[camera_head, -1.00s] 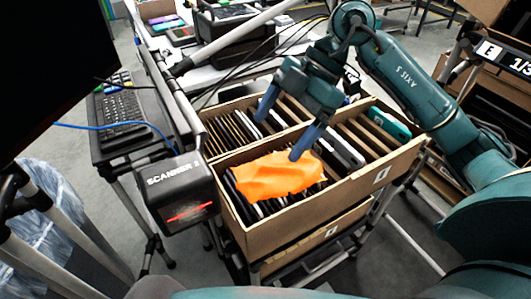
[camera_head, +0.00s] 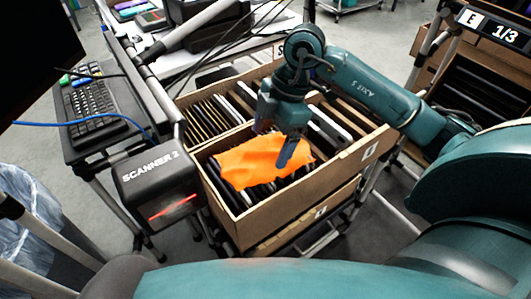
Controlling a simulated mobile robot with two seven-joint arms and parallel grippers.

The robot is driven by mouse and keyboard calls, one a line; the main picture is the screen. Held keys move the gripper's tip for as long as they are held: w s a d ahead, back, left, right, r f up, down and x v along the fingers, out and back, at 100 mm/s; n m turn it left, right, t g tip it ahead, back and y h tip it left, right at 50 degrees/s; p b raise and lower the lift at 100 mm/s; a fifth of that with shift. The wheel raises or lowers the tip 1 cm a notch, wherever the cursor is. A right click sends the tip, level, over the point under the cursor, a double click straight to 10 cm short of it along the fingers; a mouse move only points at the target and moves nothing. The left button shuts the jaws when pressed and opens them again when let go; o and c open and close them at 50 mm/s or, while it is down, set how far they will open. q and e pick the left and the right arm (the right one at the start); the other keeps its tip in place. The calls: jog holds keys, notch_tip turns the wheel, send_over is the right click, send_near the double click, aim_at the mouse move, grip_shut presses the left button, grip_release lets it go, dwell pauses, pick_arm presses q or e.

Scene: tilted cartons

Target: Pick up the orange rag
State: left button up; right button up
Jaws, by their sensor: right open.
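The orange rag (camera_head: 250,162) lies spread and crumpled over dark upright slabs in the front compartment of a tilted cardboard carton (camera_head: 312,190). My right gripper (camera_head: 273,148) points down over the rag's right part. Its jaws are open, with one blue finger in front of the rag's right end and the other partly hidden near the rag's far edge. I cannot tell whether the fingers touch the rag. My left gripper is not in view.
The black scanner box (camera_head: 157,188) stands just left of the carton. A keyboard (camera_head: 92,110) sits on a stand at the left. Dividers and slabs fill the carton's other compartments. A second carton (camera_head: 300,232) is below. Dark shelves (camera_head: 480,85) stand at the right.

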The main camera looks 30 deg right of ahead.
aim_at(268, 150)
jog(key=shift+x, duration=1.3)
jog(key=shift+c, duration=0.6)
jog(key=c, duration=0.9)
jog(key=shift+r, duration=0.1)
jog(key=shift+c, duration=0.2)
notch_tip(268, 150, up, 10)
jog(key=shift+p, duration=0.4)
jog(key=o, duration=0.4)
jog(key=c, duration=0.3)
